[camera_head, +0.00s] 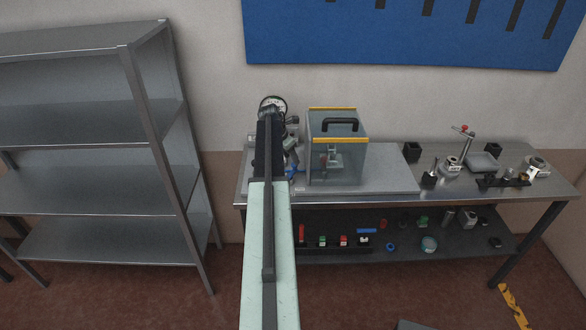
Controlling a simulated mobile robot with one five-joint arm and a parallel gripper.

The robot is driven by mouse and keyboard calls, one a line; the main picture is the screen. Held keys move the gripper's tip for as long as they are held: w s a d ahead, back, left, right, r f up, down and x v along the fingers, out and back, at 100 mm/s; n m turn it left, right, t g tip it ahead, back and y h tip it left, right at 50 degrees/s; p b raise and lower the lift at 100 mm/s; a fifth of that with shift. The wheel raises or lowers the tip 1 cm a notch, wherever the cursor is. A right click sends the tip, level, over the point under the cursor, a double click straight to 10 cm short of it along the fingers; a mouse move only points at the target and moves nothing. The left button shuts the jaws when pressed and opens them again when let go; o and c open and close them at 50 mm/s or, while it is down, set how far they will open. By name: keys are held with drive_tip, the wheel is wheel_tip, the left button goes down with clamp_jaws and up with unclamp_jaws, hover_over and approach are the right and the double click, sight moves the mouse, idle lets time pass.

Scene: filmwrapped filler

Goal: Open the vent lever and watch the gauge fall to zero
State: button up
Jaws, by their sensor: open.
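A round gauge (272,102) with a pale dial stands at the left end of the workbench, partly hidden behind my arm; its needle is too small to read. Grey pipe fittings (290,143) show just right of my arm. A small blue part (292,173), possibly the vent lever, sits low beside them; I cannot tell its position. My gripper (269,115) is open at the end of my outstretched arm, in front of the gauge in the picture. Whether it touches anything is hidden.
A clear box (346,170) with yellow edges and a black handle stands right of the fittings on a grey plate (395,184). Several tools and metal parts occupy the bench's right. A lower shelf (460,250) holds small parts. An empty metal rack (75,175) stands left.

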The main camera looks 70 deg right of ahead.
sight(293, 164)
drive_tip(key=b+x, duration=0.2)
drive_tip(key=x, duration=0.2)
drive_tip(key=shift+f+b, duration=0.25)
drive_tip(key=shift+b, duration=0.1)
drive_tip(key=shift+r, duration=0.15)
drive_tip(key=shift+c, duration=0.3)
